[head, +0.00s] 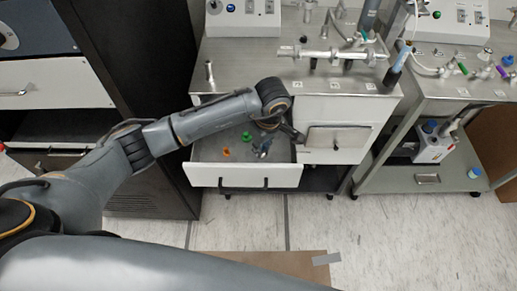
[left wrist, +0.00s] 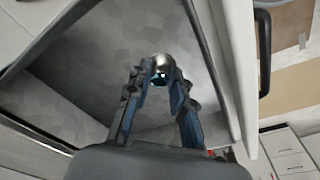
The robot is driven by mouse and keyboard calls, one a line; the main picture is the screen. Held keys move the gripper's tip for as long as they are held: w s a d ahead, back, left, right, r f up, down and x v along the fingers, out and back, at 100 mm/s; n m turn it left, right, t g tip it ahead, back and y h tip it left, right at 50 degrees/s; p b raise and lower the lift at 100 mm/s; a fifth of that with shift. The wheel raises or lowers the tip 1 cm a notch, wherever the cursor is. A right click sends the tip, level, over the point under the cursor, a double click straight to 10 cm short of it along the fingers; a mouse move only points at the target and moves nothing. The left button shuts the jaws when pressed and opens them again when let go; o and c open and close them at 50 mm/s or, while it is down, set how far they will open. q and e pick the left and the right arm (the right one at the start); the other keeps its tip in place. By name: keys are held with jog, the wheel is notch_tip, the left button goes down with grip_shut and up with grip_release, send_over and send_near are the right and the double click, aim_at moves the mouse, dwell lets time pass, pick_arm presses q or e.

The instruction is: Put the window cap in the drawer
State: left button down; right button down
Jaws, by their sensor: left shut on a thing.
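The drawer (head: 243,176) is pulled open at the left of the cabinet, with a white front. My left gripper (head: 262,149) reaches into the drawer's opening from above. In the left wrist view my left gripper (left wrist: 159,85) is shut on a small, shiny, rounded metal piece, the window cap (left wrist: 160,66). The cap shows between the fingertips, over the grey floor of the drawer (left wrist: 110,50). I cannot tell whether it touches the floor. In the head view the cap is too small to make out. My right gripper is not in view.
A green piece (head: 246,136) and an orange piece (head: 227,153) lie in the drawer. Metal glassware-like tubing (head: 330,54) stands on the cabinet top. A dark tall cabinet (head: 150,90) stands close at the left.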

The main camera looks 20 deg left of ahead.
aim_at(259, 160)
pick_arm(q)
jog(key=shift+w+a+f, duration=0.2)
jog(key=shift+a+f, duration=0.25)
jog(key=shift+f, duration=0.1)
notch_tip(259, 160, down, 3)
jog(key=shift+a+f+p, duration=0.1)
jog(key=shift+a+p, duration=0.05)
jog(key=shift+p, duration=0.15)
jog(key=shift+f, duration=0.15)
jog(key=shift+w, duration=0.1)
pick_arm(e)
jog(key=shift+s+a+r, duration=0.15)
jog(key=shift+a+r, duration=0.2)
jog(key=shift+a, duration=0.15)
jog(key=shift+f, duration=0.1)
pick_arm(q)
jog(key=shift+f, duration=0.2)
jog(key=c, duration=1.2)
grip_release()
jog(key=shift+r, duration=0.1)
jog(key=shift+o, duration=0.2)
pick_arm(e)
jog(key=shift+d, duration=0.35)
